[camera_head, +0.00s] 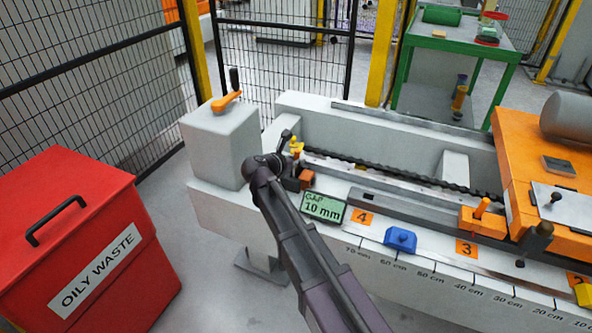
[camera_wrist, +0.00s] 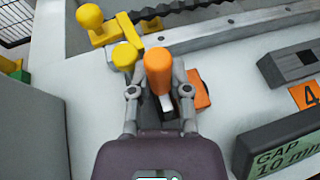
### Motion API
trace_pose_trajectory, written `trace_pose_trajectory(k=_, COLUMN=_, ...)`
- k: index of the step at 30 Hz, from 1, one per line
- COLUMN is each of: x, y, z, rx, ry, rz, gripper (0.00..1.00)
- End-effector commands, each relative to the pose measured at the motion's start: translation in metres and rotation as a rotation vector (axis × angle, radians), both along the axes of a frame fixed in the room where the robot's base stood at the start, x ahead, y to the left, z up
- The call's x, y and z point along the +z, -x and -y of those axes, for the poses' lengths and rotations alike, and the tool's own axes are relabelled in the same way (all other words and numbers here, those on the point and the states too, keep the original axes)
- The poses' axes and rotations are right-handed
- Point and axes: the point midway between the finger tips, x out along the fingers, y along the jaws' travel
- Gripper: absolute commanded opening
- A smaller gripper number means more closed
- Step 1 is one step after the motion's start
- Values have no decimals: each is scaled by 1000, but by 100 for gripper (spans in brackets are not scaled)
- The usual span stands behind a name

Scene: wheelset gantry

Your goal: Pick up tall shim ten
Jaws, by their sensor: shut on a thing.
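My gripper (camera_wrist: 160,100) is shut on an orange-handled piece (camera_wrist: 158,68), with one finger on each side of its upright handle. A pale part shows just below the handle, and an orange block (camera_wrist: 200,92) shows behind the right finger. I can read no label on the piece, so I cannot tell from markings that it is tall shim ten. In the head view, my gripper (camera_head: 285,163) is at the left end of the white bench, and my wrist mostly hides the piece. The orange block (camera_head: 306,178) shows beside it. I cannot tell whether the held piece touches the bench.
A yellow knobbed fitting (camera_wrist: 100,25) stands close to the left finger. A green "GAP 10 mm" display (camera_head: 323,206) is to the right. A grey box (camera_head: 222,140) with an orange lever stands left. A red oily waste bin (camera_head: 75,240) is on the floor.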

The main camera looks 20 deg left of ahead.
Motion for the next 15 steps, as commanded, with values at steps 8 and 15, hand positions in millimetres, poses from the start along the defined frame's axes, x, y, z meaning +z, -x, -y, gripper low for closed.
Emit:
trace_pose_trajectory(k=8, x=0, y=0, z=0, rx=0, ry=0, rz=0, gripper=0)
trace_pose_trajectory(k=15, x=6, y=0, z=0, rx=0, ry=0, rz=0, gripper=0)
